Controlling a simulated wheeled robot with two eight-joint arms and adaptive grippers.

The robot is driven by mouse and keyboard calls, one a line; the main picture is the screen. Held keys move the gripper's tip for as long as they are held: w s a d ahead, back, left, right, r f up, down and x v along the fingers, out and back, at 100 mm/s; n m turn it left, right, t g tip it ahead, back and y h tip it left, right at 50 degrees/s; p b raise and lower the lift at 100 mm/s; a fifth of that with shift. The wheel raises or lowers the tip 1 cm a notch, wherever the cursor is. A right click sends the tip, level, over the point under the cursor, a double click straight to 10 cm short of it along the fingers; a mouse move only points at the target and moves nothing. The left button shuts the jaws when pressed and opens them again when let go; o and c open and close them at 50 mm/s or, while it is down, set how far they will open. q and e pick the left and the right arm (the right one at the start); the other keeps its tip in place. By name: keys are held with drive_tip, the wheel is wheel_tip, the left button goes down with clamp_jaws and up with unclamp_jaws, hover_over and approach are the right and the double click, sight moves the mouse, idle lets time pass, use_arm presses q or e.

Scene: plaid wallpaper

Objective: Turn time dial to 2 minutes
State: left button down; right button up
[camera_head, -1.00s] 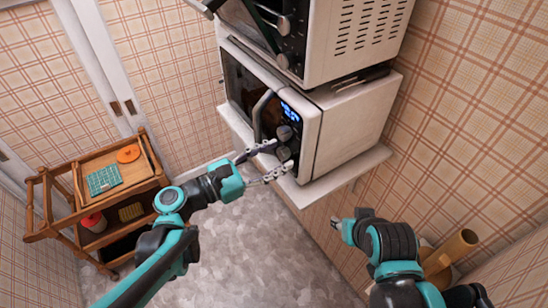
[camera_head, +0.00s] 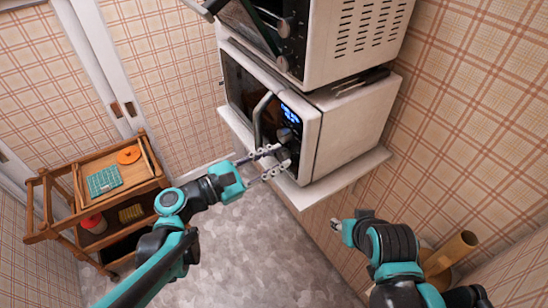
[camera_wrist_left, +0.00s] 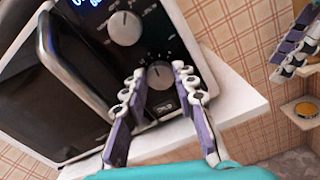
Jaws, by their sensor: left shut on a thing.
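The white microwave (camera_head: 352,124) has a dark front panel with a lit blue display (camera_head: 290,113) and two round dials. The upper dial (camera_wrist_left: 124,28) is free, its pointer line near the top. My left gripper (camera_head: 279,158) is shut on the lower dial (camera_wrist_left: 160,77), with one finger on each side of it. The fingers partly cover this dial, and I cannot read its setting. I cannot tell from labels which dial is for time. My right gripper (camera_head: 345,231) is well away at the lower right, and its jaws do not show clearly.
The microwave's curved door handle (camera_head: 261,117) is just left of the dials. A second oven (camera_head: 345,40) stands above. A white shelf (camera_head: 335,183) juts out below the microwave. A wooden cart (camera_head: 62,200) stands at left. The floor between is clear.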

use_arm(q)
drive_tip(key=m, duration=1)
drive_tip(key=shift+s+m+p, duration=0.1)
drive_tip(key=shift+m+p, duration=0.2)
drive_tip(key=shift+m, duration=0.1)
drive_tip(key=m, duration=0.5)
drive_tip(key=shift+f+m, duration=0.15)
drive_tip(key=shift+m, duration=0.15)
drive_tip(key=m, duration=0.5)
drive_tip(key=shift+m, duration=0.4)
drive_tip(key=c, duration=1.2)
unclamp_jaws()
